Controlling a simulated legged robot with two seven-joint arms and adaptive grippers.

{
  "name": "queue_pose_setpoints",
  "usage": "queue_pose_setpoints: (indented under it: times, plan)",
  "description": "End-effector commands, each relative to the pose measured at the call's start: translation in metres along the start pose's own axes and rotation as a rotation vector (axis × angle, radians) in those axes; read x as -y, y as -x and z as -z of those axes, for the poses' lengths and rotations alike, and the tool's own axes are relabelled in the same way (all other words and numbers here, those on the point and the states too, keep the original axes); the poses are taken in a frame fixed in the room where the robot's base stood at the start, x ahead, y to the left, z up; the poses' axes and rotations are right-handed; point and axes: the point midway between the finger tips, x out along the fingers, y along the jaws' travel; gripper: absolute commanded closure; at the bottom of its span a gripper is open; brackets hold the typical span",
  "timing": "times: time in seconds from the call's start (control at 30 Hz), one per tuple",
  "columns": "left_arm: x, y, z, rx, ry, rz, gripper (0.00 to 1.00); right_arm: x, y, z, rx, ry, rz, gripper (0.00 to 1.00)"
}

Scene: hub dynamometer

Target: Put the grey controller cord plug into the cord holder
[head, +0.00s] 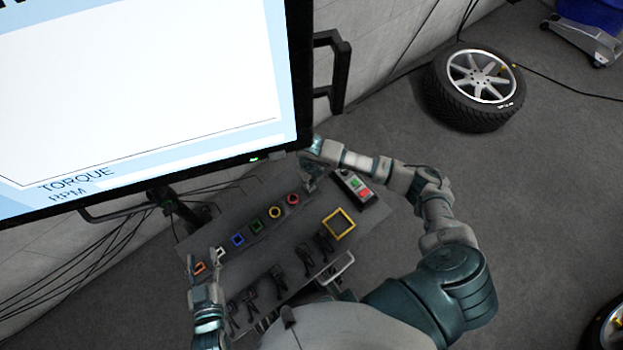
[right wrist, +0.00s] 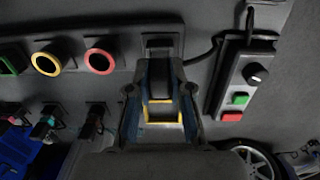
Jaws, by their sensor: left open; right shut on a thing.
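My right gripper (right wrist: 160,70) is shut on the dark grey cord plug (right wrist: 160,82), which shows between its fingers in the right wrist view. In the head view this gripper (head: 310,178) is at the panel's far edge, beside the red ring. A dark square socket (right wrist: 160,43), which looks like the cord holder, lies directly at the fingertips. I cannot tell whether the plug is inside it. A black cord (right wrist: 199,58) runs from the plug area to the controller (right wrist: 243,85) with green and red buttons. My left gripper (head: 205,262) is open and empty near the orange ring.
The panel (head: 222,232) carries a row of coloured sockets, including a red ring (head: 293,199) and a yellow ring (head: 275,212). A yellow square frame (head: 338,224) and several black plugs (head: 304,258) are nearer me. A large monitor (head: 150,90) overhangs the far left.

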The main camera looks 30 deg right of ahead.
Motion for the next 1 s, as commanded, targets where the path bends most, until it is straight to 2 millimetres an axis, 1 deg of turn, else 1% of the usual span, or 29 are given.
queue_pose_setpoints:
  times: [0.03,1.0]
  plan:
    - [0.001,0.0,0.002,-0.002,-0.001,0.0,0.51,0.004,-0.001,0.004,-0.013,-0.004,0.013,1.0]
    - [0.0,0.007,0.044,-0.038,-0.01,0.001,0.51,0.004,0.04,0.002,-0.007,-0.004,0.01,1.0]
